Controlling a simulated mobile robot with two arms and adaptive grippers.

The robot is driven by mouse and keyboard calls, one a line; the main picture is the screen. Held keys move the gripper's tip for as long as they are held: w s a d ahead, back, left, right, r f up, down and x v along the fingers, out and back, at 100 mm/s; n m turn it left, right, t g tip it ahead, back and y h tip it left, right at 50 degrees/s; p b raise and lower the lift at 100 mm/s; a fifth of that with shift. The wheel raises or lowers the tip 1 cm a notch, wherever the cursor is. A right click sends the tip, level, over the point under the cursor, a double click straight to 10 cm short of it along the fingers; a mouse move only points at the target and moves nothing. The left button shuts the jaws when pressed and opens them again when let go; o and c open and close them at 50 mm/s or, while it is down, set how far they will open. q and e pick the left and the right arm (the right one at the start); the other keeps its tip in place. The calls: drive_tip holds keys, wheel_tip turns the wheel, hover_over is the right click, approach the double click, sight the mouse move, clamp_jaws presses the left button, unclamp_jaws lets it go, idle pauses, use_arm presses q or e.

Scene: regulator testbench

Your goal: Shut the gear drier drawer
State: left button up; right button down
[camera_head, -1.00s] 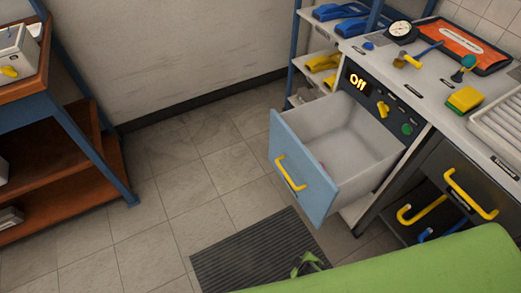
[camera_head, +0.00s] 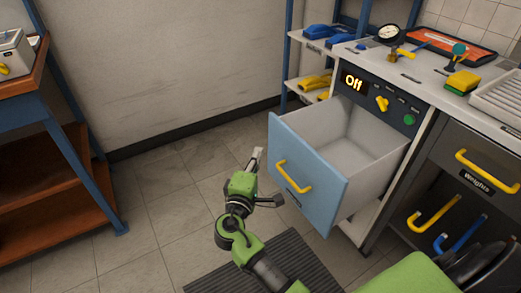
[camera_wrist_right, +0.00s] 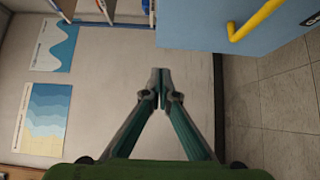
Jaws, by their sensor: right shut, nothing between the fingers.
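The gear drier drawer (camera_head: 308,182) is pulled far out of the bench, with a blue front and a yellow handle (camera_head: 294,176). Its pale inside looks empty in the part I can see. My right gripper (camera_head: 257,155) is shut and empty, just left of the drawer front and apart from it. In the right wrist view the shut fingertips (camera_wrist_right: 160,74) point toward the wall, and the blue drawer front (camera_wrist_right: 204,28) with its yellow handle (camera_wrist_right: 258,18) is at the upper right. My left gripper is not in view.
The control panel (camera_head: 380,102) above the drawer reads "Off". A sponge (camera_head: 462,82), a gauge (camera_head: 391,33) and tools lie on the bench top. A dark drawer (camera_head: 468,165) labelled "Weights" is at the right. The floor left of my arm is clear.

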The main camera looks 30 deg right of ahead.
approach(278, 125)
drive_tip(key=w, duration=0.4)
drive_tip(key=d, duration=0.3)
drive_tip(key=shift+w+r+b, duration=0.1)
drive_tip(key=shift+w+b, duration=0.2)
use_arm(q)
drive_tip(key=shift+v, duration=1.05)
use_arm(e)
drive_tip(key=shift+d, duration=0.45)
drive_tip(key=shift+d, duration=0.1)
